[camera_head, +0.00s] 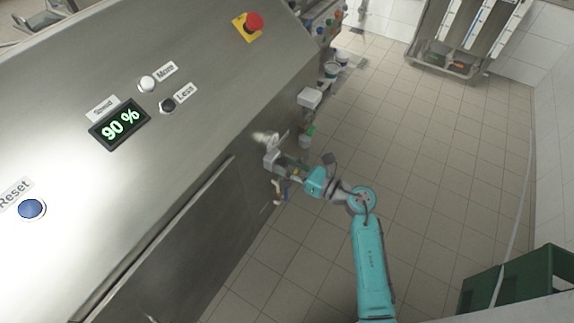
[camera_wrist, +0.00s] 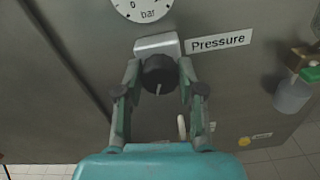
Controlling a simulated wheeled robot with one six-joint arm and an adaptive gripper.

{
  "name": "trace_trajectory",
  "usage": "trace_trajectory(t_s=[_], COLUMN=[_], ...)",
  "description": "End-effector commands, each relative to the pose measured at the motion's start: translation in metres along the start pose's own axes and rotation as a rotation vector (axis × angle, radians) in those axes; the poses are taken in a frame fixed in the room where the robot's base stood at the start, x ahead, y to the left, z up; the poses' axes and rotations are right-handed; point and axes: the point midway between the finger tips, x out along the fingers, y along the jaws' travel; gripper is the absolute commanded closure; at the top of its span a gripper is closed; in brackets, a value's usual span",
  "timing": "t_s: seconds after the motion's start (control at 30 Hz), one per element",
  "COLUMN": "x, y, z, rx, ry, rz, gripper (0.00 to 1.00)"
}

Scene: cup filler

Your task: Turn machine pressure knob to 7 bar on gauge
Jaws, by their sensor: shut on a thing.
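In the wrist view, the black round pressure knob (camera_wrist: 158,72) is on the metal machine panel below a grey block. A white mark on the knob points down in the picture. My gripper (camera_wrist: 159,76) has one finger on each side of the knob and is shut on it. The white gauge (camera_wrist: 143,9) above is cut off by the top edge; "bar" and a 0 show, but its needle and reading cannot be made out. A "Pressure" label (camera_wrist: 218,41) is right of the knob. In the head view, my gripper (camera_head: 284,166) is at the machine's side; the knob cannot be made out there.
The steel machine (camera_head: 215,85) fills the left of the head view, with a 90 % display (camera_head: 120,124) and a red emergency button (camera_head: 253,23). A bottle with a green part (camera_wrist: 292,94) is right of the knob. A green crate (camera_head: 520,283) stands lower right. Tiled floor between is clear.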

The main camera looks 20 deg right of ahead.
Motion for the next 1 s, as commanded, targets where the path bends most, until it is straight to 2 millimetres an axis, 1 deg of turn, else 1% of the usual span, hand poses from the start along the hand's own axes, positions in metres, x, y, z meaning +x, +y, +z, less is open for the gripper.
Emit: trace_trajectory(t_s=[0.27, 0.7, 1.0], x=[-0.0001, -0.0001, -0.0001], y=[-0.0003, -0.0012, -0.0016], z=[-0.0001, -0.0003, -0.0005], rx=[0.102, 0.414, 0.548], ry=[0.0, 0.0, 0.0], rz=[0.0, 0.0, 0.0], gripper=[0.96, 0.96, 0.96])
